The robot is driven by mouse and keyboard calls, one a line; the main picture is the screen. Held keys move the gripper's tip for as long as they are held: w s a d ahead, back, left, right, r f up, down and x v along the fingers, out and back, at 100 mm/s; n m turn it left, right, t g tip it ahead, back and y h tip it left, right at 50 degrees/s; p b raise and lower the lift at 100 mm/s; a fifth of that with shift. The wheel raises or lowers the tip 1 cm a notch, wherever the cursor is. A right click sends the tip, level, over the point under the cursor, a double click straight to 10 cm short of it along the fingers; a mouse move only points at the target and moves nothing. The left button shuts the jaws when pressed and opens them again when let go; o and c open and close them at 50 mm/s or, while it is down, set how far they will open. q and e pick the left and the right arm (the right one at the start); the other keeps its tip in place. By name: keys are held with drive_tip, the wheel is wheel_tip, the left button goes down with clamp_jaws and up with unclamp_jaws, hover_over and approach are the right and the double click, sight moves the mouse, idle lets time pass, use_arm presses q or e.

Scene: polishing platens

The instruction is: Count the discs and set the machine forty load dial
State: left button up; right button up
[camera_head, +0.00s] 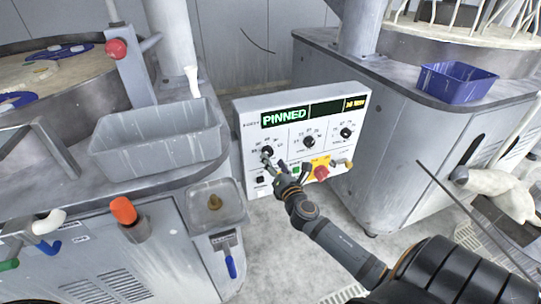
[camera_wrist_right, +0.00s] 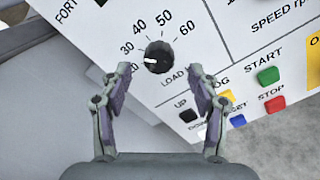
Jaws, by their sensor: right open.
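The white control panel (camera_head: 240,120) stands between two machines, with a green "PINNED" readout. Its load dial (camera_head: 267,151) is the leftmost of three black knobs. In the right wrist view the load dial (camera_wrist_right: 158,56) has a scale running up to 60, and its white mark points left, near the low numbers below 40. My right gripper (camera_head: 275,163) is at the panel, just below the dial. In the wrist view the gripper (camera_wrist_right: 160,75) is open, its fingers apart on either side below the knob. Blue carriers (camera_head: 60,52) with pale discs lie on the left platen, partly cut off. My left gripper is not in view.
Start (camera_wrist_right: 268,76) and stop (camera_wrist_right: 274,104) buttons and a red emergency stop (camera_head: 321,172) lie right of the dial. A grey bin (camera_head: 155,150) and small tray (camera_head: 222,215) are at left. A blue bin (camera_head: 455,88) sits on the right machine.

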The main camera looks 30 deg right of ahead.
sight(269, 154)
drive_tip(key=x, duration=0.2)
drive_tip(key=shift+w, duration=0.35)
drive_tip(key=shift+w+d, duration=0.1)
drive_tip(key=shift+w, duration=0.4)
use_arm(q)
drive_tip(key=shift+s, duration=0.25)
use_arm(e)
drive_tip(key=shift+c, duration=0.6)
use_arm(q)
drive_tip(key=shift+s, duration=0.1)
use_arm(e)
drive_tip(key=c, duration=1.1)
